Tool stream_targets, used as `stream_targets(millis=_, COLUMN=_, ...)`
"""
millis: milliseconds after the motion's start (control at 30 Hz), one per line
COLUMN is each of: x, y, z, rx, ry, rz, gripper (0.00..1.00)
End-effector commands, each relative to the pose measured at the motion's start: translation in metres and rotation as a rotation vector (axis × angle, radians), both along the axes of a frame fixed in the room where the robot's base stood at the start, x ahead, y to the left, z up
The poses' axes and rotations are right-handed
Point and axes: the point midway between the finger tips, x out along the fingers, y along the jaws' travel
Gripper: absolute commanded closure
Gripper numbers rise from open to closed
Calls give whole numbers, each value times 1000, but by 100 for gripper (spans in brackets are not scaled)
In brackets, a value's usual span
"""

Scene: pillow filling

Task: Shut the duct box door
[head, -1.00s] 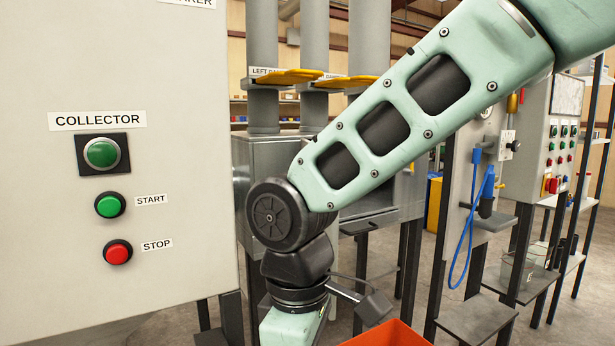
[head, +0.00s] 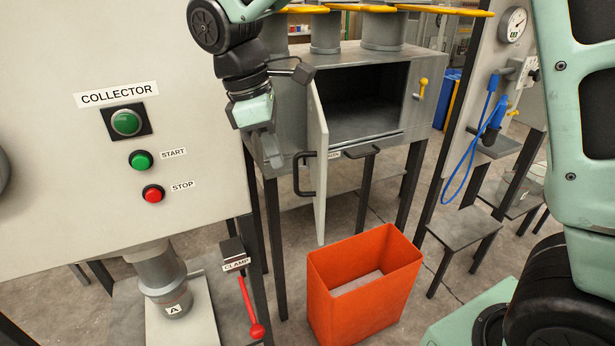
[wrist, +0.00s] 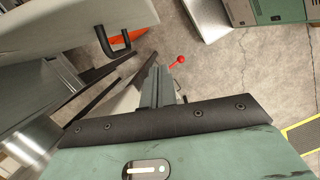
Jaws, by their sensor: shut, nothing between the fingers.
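The duct box (head: 390,72) is a grey metal cabinet on dark legs, with its front opening uncovered and a dark inside. Its door (head: 319,170) hangs from the left side of the opening, swung wide out and seen nearly edge-on. A black bar handle (head: 299,174) is on the door's left face. My gripper (head: 273,160) is shut and empty, pointing down just left of the door, apart from the handle in the picture. In the wrist view the shut fingers (wrist: 158,88) are at the centre, and the door (wrist: 75,25) with its handle (wrist: 122,45) is at upper left.
An orange bin (head: 345,300) stands on the floor below the door. The collector panel (head: 60,200) fills the left, close to my gripper. A red clamp lever (head: 250,305) is below it. A second black handle (head: 360,152) juts from the box's lower front. Yellow duct handles (head: 440,10) are above.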

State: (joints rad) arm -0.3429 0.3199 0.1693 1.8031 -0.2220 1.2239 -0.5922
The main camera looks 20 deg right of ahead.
Motion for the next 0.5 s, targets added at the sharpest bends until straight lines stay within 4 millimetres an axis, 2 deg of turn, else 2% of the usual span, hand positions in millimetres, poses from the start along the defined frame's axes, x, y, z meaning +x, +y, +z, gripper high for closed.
stream_targets(millis=333, x=-7, y=-17, z=-68, rx=-2, ry=4, rz=-1, gripper=100)
stream_targets(millis=500, x=-16, y=-39, z=-67, rx=1, ry=0, rz=-2, gripper=100)
